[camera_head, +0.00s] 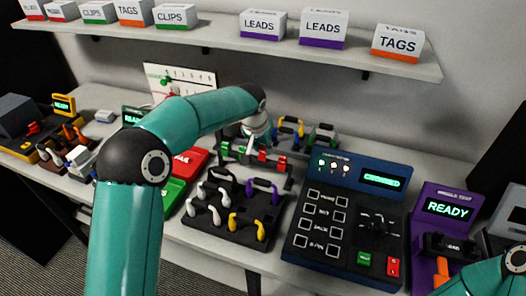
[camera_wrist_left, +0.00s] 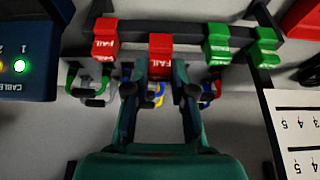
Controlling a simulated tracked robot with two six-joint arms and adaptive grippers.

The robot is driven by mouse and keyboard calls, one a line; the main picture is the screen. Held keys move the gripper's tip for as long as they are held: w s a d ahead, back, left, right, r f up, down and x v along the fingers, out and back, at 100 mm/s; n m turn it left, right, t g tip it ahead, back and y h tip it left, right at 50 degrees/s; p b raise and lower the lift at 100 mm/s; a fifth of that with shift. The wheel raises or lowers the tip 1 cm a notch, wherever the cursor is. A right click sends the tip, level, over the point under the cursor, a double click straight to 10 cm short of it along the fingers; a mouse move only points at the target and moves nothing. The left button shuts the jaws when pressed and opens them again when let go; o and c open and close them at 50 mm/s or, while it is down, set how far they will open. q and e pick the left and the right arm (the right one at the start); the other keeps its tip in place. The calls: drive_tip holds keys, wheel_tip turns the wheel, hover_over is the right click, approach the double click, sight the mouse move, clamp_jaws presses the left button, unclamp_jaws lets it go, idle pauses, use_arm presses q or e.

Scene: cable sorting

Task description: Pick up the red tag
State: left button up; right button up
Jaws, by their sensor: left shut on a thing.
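A dark rack bar (camera_wrist_left: 190,28) carries red and green tags. One red tag (camera_wrist_left: 160,44), at the middle of the bar, is at the fingertips of my left gripper (camera_wrist_left: 168,70), which is shut on it. This tag hangs slightly lower in the picture than its neighbours. Another red tag (camera_wrist_left: 105,35) marked FAIL hangs to its left, and green tags (camera_wrist_left: 217,40) hang to its right. In the head view my left gripper (camera_head: 258,132) reaches down at the rack, partly hidden by its own wrist.
Coloured cable loops (camera_wrist_left: 158,95) lie below the rack in the wrist view. In front of the rack is a dark tray (camera_head: 238,230) with several connectors. A blue console (camera_head: 345,215) and a purple tester (camera_head: 445,205) stand right. A shelf (camera_head: 225,38) with boxes is above.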

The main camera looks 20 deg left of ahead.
use_arm(q)
wheel_tip(320, 180, up, 9)
drive_tip(key=shift+w+d+f, duration=0.1)
wheel_tip(320, 180, up, 8)
drive_tip(key=p, duration=0.3)
hover_over(263, 147)
wheel_tip(263, 147, up, 4)
drive_tip(key=p, duration=0.3)
drive_tip(key=shift+p, duration=0.3)
